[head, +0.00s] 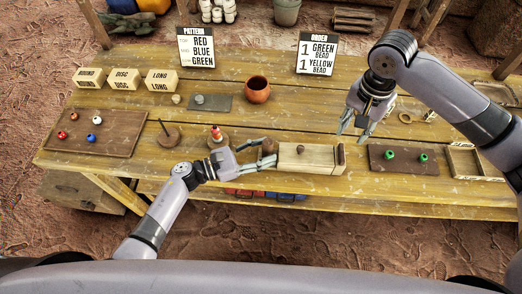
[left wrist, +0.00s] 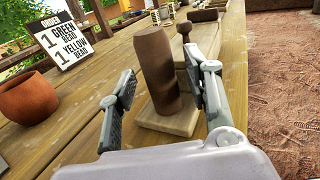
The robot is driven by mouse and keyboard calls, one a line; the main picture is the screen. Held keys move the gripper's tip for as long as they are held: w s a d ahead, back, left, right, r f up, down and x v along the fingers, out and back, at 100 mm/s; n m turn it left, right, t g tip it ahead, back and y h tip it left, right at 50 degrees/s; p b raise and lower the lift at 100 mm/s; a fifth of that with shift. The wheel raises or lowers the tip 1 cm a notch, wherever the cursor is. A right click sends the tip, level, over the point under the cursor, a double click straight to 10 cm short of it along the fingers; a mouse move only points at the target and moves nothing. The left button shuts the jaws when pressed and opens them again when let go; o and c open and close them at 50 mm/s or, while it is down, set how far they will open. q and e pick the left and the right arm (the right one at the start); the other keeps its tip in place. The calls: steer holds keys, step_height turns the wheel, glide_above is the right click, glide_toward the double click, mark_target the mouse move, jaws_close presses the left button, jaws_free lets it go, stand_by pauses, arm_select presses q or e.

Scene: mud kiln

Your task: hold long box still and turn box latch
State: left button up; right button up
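The long box (head: 318,158) is pale wood and lies near the table's front edge. A dark brown upright piece (head: 341,154) stands at its right end, and a small brown knob (head: 300,148) sits on top. A thick brown post (left wrist: 158,65) stands at its left end. My left gripper (head: 269,155) is at this end. In the left wrist view its fingers (left wrist: 162,100) are spread either side of the post, with gaps visible. My right gripper (head: 357,122) hangs above the table, behind and right of the box, fingers apart and empty. Which brown piece is the latch is unclear.
A clay pot (head: 257,90) and an order sign (head: 317,53) stand behind.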

arm_select(q)
jaws_close()
stand_by(0.3)
stand_by(0.6)
